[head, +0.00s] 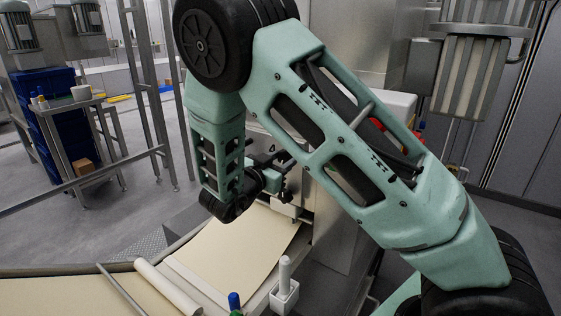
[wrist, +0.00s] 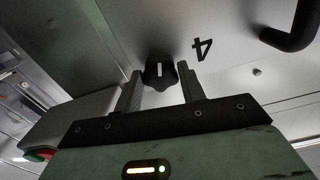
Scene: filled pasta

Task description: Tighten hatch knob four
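The hatch knob four (wrist: 160,72) is a black lobed knob with a white mark, on a pale metal panel (wrist: 120,25). A black digit 4 (wrist: 202,49), seen upside down, stands beside it. My gripper (wrist: 160,82) is open, with one finger to the left and one to the right of the knob. A small gap shows on each side, and nothing is held. I cannot tell how far the fingertips reach along the knob. In the head view my gripper (head: 272,166) is small and partly hidden by my arm, and the knob cannot be made out.
A black bar handle (wrist: 290,34) is on the panel, right of the digit. A red and green button (wrist: 40,154) shows at lower left. In the head view, a pasta sheet (head: 235,250) lies below my gripper, and a white post (head: 285,275) stands near the front.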

